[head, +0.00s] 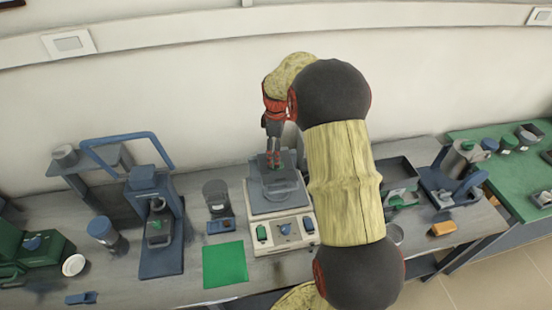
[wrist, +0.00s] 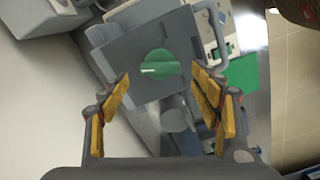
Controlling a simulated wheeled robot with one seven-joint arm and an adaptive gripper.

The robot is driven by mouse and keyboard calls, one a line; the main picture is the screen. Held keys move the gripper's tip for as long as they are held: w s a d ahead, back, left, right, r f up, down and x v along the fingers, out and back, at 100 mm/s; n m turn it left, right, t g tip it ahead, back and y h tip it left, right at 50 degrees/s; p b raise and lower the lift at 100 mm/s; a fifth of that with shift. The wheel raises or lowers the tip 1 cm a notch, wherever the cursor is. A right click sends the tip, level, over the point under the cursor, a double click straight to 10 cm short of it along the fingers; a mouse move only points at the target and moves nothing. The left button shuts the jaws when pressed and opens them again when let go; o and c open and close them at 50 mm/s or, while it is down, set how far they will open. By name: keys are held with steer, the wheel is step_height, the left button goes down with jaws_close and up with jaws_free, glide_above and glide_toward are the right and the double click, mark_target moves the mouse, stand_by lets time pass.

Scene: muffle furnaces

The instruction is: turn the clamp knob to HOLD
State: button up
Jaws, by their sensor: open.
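A green round knob (wrist: 158,65) with a raised grip and a white mark sits on a dark grey block (wrist: 130,45) in the wrist view. The white mark lies to the left of the knob's middle. No HOLD lettering is legible. My gripper (wrist: 165,88) is open and empty, its yellow-padded fingers on either side below the knob in the picture, apart from it. In the head view my gripper (head: 273,160) points down over the grey top of a cream bench device (head: 265,240). The green knob cannot be made out there.
The device's front carries a blue knob (head: 285,229) and green controls. A grey handle bar (wrist: 226,38) stands near the block. A green mat (head: 225,264) lies in front. A blue press-like stand (head: 158,225) is left; a dark tray (head: 395,172) is right.

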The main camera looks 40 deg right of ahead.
steer(key=shift+f, duration=1.5)
steer(key=shift+c, duration=0.6)
steer(key=c, duration=1)
